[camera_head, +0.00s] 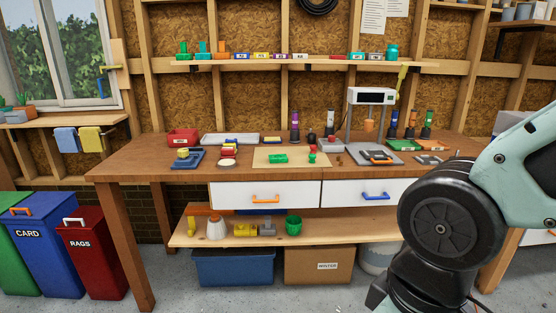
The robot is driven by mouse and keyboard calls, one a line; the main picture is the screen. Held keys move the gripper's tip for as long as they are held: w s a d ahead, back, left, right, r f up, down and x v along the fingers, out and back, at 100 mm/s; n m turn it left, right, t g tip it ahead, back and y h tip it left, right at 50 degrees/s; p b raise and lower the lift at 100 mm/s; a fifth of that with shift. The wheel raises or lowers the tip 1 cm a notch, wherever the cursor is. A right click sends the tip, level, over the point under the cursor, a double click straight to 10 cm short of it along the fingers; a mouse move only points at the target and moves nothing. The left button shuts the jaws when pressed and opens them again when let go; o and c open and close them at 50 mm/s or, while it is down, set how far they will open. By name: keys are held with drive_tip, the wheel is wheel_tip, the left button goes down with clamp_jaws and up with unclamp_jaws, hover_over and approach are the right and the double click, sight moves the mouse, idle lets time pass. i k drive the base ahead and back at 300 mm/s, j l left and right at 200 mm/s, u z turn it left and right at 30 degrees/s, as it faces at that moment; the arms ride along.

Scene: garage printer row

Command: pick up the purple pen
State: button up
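A slim upright object with a purple upper part (295,118) stands in a small dark base at the back middle of the workbench. It is the only pen-like purple thing that I make out, but it is too small to be sure that it is the pen. My arm fills the right side of the picture, well apart from the purple object. The fingers of my gripper do not show.
The wooden workbench (130,171) holds a red bin (182,137), a tan mat (262,160) with a green block (278,158), and a printer (371,96) right of the purple object. A shelf (230,62) with small items runs above. Bins stand at left.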

sight(294, 113)
drive_tip(key=i+u, duration=0.2)
drive_tip(key=i, duration=0.3)
drive_tip(key=i+u, duration=0.2)
drive_tip(key=i, duration=0.25)
drive_tip(key=i+l+u, duration=0.2)
drive_tip(key=i, duration=0.25)
drive_tip(key=i+l+u, duration=0.25)
drive_tip(key=i, duration=0.25)
drive_tip(key=i+l+u, duration=0.2)
drive_tip(key=i+l, duration=0.1)
drive_tip(key=i, duration=0.1)
